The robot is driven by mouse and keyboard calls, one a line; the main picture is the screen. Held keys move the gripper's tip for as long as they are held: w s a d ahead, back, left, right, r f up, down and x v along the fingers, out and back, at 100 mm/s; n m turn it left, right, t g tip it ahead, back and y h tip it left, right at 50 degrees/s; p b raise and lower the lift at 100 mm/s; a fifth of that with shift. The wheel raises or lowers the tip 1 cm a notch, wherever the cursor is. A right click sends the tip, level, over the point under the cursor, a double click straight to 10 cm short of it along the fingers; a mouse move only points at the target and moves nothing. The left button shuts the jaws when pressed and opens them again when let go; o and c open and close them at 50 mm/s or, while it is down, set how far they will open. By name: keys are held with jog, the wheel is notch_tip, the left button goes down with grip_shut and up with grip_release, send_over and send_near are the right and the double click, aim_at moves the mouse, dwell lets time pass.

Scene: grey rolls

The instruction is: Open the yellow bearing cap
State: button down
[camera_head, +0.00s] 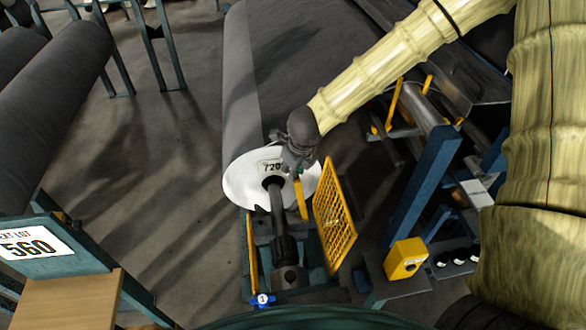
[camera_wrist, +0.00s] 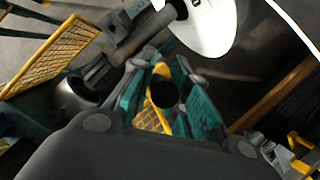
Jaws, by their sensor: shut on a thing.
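The yellow bearing cap (camera_head: 302,199) shows as a narrow yellow piece to the right of the dark shaft (camera_head: 277,215), just below my gripper (camera_head: 298,172). In the wrist view the teal fingers of my gripper (camera_wrist: 168,98) are closed around a dark round knob (camera_wrist: 163,93), with yellow of the cap (camera_wrist: 161,70) showing behind it. The fingers hide much of the cap, and I cannot tell how far it is tilted. The shaft comes out of a white disc (camera_head: 240,185) marked 720 at the end of a grey roll (camera_head: 243,90).
A yellow mesh guard (camera_head: 334,218) stands tilted just right of the shaft. A yellow box (camera_head: 405,259) and blue frame posts (camera_head: 423,180) are further right. Grey floor between the rolls is clear.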

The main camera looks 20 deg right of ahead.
jog(key=shift+w+d, duration=0.15)
jog(key=c, duration=1.4)
grip_release()
jog(key=shift+c, duration=0.2)
jog(key=shift+o, duration=0.4)
jog(key=shift+w+f, duration=0.1)
jog(key=shift+f, duration=0.05)
jog(key=shift+s+r, duration=0.2)
jog(key=v, duration=1.1)
jog(key=shift+r, duration=0.3)
